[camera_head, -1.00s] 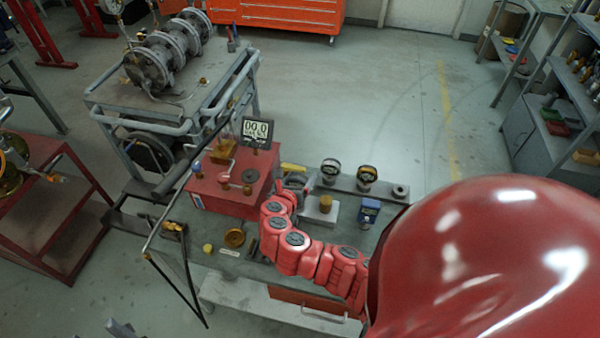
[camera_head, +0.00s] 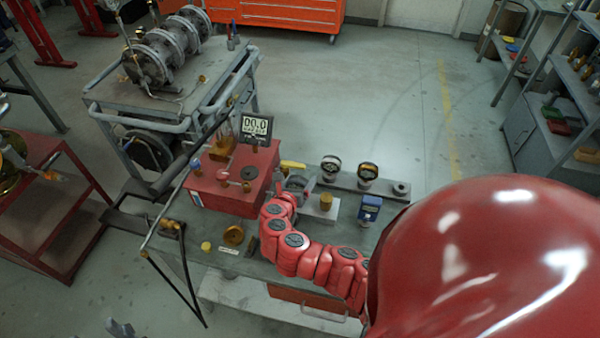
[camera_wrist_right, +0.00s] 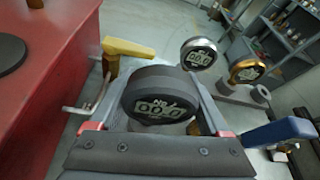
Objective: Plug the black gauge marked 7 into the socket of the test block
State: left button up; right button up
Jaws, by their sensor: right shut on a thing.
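The black gauge (camera_wrist_right: 160,97) is a dark round body with a pale display reading 00.0 under a mark that looks like No. 7. My right gripper (camera_wrist_right: 155,130) is shut on it, with red fingertips at either side; the display faces the wrist camera. In the head view my right gripper (camera_head: 294,192) is just right of the red test block (camera_head: 222,192), and its wrist partly hides the gauge. The test block carries a black disc, a red round handle and a square display on top. I cannot tell which fitting is the socket. My left gripper is not in view.
A chrome gauge (camera_head: 330,166) and a brass-rimmed gauge (camera_head: 367,171) stand on a grey rail behind. A white block with a brass knob (camera_head: 326,201) and a blue device (camera_head: 370,208) are to the right.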

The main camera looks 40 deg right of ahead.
jog(key=shift+f+b, duration=0.3)
jog(key=shift+f, duration=0.25)
jog(key=o, duration=1.4)
jog(key=b+v, duration=0.1)
jog(key=v, duration=0.8)
jog(key=shift+a+r, duration=0.15)
jog(key=p+v, duration=0.5)
jog(key=v, duration=0.3)
jog(key=shift+p, duration=0.35)
jog(key=shift+s, duration=0.15)
